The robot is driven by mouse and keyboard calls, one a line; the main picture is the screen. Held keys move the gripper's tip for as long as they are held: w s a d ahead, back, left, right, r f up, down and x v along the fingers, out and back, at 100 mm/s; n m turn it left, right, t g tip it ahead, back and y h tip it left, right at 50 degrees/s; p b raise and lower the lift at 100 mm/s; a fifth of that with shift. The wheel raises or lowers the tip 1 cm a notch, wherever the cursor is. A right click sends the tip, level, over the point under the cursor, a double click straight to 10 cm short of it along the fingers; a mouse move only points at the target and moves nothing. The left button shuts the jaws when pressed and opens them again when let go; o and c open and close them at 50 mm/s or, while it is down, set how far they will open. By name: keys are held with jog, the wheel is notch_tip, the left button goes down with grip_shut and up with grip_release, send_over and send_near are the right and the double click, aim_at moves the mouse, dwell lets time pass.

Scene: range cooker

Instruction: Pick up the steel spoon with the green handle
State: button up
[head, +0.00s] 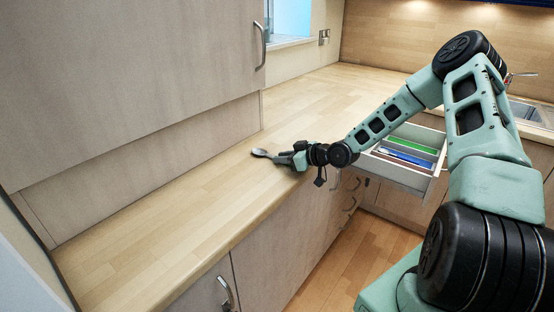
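The steel spoon (261,153) is on the wooden worktop, close to its front edge, with its dark grey bowl pointing left. Its handle is hidden or merges with the green fingers of my gripper, so I cannot make out the handle's colour. My gripper (285,157) is low over the worktop edge, directly at the handle end of the spoon. The fingers are too small in the picture to tell whether they are open or closed around the handle.
An open drawer (401,174) with green, blue and red contents sticks out under my forearm. A large cabinet (130,80) overhangs the worktop (170,215) at the left. A sink (525,112) is at the far right. The worktop around the spoon is clear.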

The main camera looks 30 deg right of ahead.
grip_shut()
